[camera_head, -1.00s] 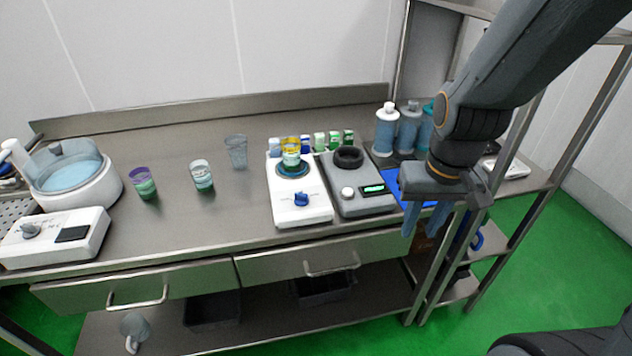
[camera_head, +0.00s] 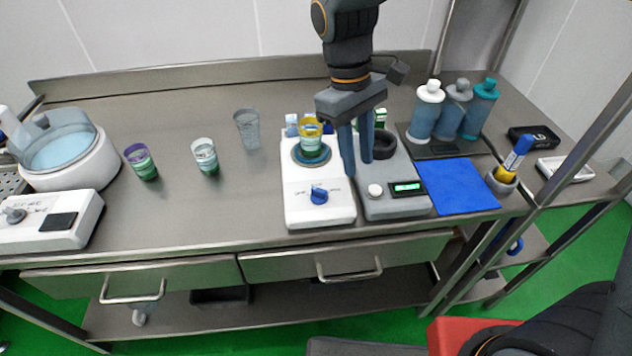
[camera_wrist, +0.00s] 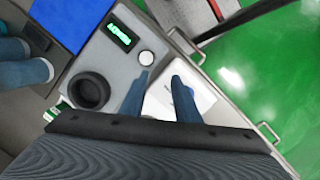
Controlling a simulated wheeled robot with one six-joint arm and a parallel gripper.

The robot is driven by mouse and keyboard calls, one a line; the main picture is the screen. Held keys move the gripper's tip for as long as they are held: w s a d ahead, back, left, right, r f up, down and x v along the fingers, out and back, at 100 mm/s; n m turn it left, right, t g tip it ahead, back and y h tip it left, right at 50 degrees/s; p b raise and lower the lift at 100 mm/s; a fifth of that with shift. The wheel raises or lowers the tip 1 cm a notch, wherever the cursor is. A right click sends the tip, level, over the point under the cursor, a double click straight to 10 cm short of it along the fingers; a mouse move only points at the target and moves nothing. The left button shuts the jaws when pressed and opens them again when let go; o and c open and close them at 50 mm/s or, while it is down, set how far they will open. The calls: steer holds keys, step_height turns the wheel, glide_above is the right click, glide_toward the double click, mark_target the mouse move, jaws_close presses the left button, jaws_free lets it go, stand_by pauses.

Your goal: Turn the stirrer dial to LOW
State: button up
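The stirrer is a white box (camera_head: 318,215) on the bench with a blue dial (camera_head: 319,195) on its sloped front. A glass with a yellow rim and green content (camera_head: 312,140) stands on its round plate. The dial's marked setting is too small to read. My gripper (camera_head: 357,168) hangs above the right side of the stirrer and the grey device, right of the dial and apart from it. Its two blue fingers are spread with nothing between them. In the wrist view, the stirrer's white top (camera_wrist: 160,102) shows between the fingers; the dial is largely hidden by a finger.
The grey device (camera_head: 396,207) with a white knob and green display stands directly right of the stirrer. Several cups (camera_head: 205,157) and a white bath (camera_head: 70,160) are left. The bench between cups and stirrer is clear.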

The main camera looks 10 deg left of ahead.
mark_target(319, 189)
steer(key=s+a+n+h, duration=0.15)
steer(key=a+n, duration=0.35)
steer(key=a, duration=0.6)
steer(key=shift+h, duration=0.35)
steer(key=shift+d+p+x, duration=0.15)
steer(key=shift+p+x, duration=0.1)
steer(key=shift+x, duration=1.55)
steer(key=shift+d+p+x, duration=0.15)
steer(key=shift+p+x, duration=0.05)
steer(key=shift+x, duration=1.55)
steer(key=shift+r, duration=0.1)
jaws_close()
